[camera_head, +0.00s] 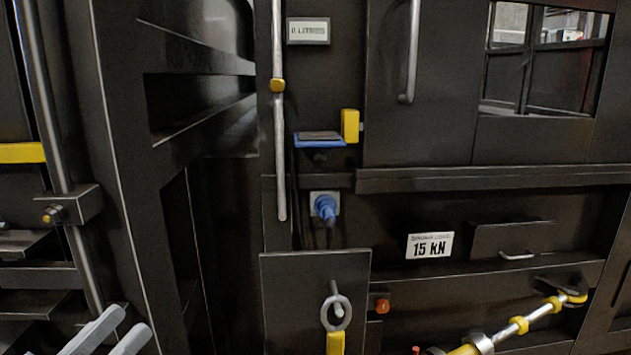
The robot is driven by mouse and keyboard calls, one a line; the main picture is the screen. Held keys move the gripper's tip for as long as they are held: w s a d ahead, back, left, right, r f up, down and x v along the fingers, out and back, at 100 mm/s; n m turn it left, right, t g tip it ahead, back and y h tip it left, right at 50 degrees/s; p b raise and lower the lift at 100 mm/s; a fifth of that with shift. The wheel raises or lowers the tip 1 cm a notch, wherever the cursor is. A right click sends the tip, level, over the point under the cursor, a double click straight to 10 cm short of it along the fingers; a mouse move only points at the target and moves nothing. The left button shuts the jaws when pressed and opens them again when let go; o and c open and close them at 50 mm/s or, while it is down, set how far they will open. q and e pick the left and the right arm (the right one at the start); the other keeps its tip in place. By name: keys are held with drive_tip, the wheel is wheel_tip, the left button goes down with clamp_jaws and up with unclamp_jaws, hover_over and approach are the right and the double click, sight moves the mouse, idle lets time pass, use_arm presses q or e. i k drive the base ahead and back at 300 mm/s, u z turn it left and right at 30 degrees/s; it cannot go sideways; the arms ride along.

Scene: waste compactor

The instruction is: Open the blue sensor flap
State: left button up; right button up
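The blue sensor flap (319,140) is a small blue-edged plate with a dark top, sticking out of the black machine front near the picture's middle. It looks level. A yellow block (350,126) stands at its right end. My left gripper (132,321) shows at the bottom left edge as two light grey fingers with a dark gap between them. It is open and empty, well below and left of the flap, and touches nothing visible. The rest of it is cut off by the picture edge. My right gripper is not in view.
A vertical silver rod (279,150) runs just left of the flap. A blue plug (325,208) sits in a socket below it. A ring handle (336,313) is lower down. A silver bar with yellow bands (518,325) crosses the lower right. Dark frame members (120,140) stand at left.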

sight(318, 142)
drive_tip(key=z, duration=0.5)
drive_tip(key=k, duration=0.65)
drive_tip(key=u, duration=0.15)
drive_tip(key=i, duration=1.6)
drive_tip(key=u, duration=0.05)
